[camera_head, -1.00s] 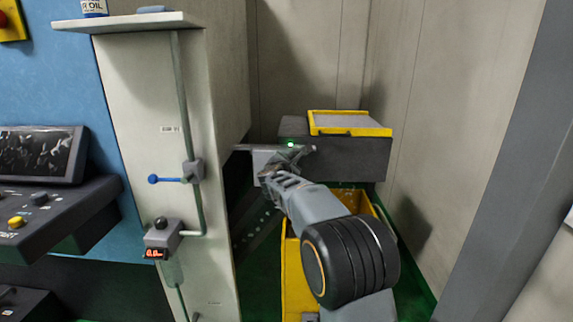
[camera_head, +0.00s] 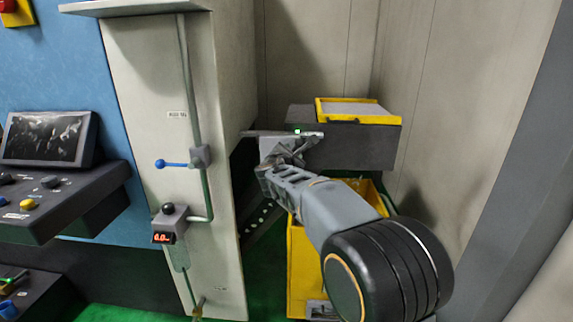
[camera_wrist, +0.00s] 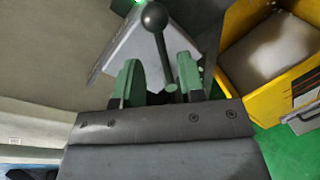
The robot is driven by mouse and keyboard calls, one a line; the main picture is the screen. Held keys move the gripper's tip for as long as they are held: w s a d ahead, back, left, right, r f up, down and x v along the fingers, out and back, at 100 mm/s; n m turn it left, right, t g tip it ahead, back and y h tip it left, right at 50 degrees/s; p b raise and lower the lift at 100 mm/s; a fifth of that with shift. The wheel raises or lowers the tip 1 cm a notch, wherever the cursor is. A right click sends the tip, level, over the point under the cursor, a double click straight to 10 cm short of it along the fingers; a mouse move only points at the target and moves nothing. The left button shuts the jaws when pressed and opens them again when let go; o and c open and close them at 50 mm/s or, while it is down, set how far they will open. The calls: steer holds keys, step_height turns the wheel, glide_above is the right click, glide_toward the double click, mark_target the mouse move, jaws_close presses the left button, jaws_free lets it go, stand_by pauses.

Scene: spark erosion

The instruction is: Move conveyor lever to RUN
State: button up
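The conveyor lever (camera_wrist: 161,48) shows in the wrist view as a thin rod with a dark ball knob, standing in front of a grey wedge-shaped control box (camera_wrist: 127,45). My gripper (camera_wrist: 159,78) is open, with its two green-padded fingers apart. The lever's lower rod appears between the fingertips, closer to the right finger; whether it touches cannot be told. In the head view my gripper (camera_head: 268,172) is at the small grey control box (camera_head: 274,148) with a green light, and the lever is hidden or too small to make out. No RUN label is readable.
A dark conveyor end with a yellow-rimmed tray (camera_head: 358,112) stands behind the gripper. A yellow bin (camera_head: 300,275) is below, also in the wrist view (camera_wrist: 235,25). A pale cabinet (camera_head: 150,110) with a blue-handled valve (camera_head: 175,164) stands left. Walls close off the back and right.

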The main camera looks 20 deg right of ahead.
steer(key=v, duration=0.6)
steer(key=shift+s+a, duration=0.15)
steer(key=shift+s, duration=0.2)
steer(key=shift+r, duration=0.1)
steer(key=s+d+f+m+g+y+p, duration=0.2)
steer(key=s+f+m+g+y, duration=0.1)
steer(key=s+f+m+g, duration=0.8)
steer(key=s+a+m+y+p, duration=0.1)
steer(key=s+m+y+p, duration=0.1)
steer(key=s+m+p, duration=0.2)
steer(key=s+a+r+m+y+p, duration=0.1)
steer(key=s+a+m+y+p, duration=0.1)
steer(key=s+m, duration=0.6)
steer(key=s+y+p, duration=0.1)
steer(key=s, duration=0.3)
steer(key=shift+s+a+p, duration=0.2)
steer(key=shift+a+p, duration=0.1)
steer(key=shift+p, duration=0.05)
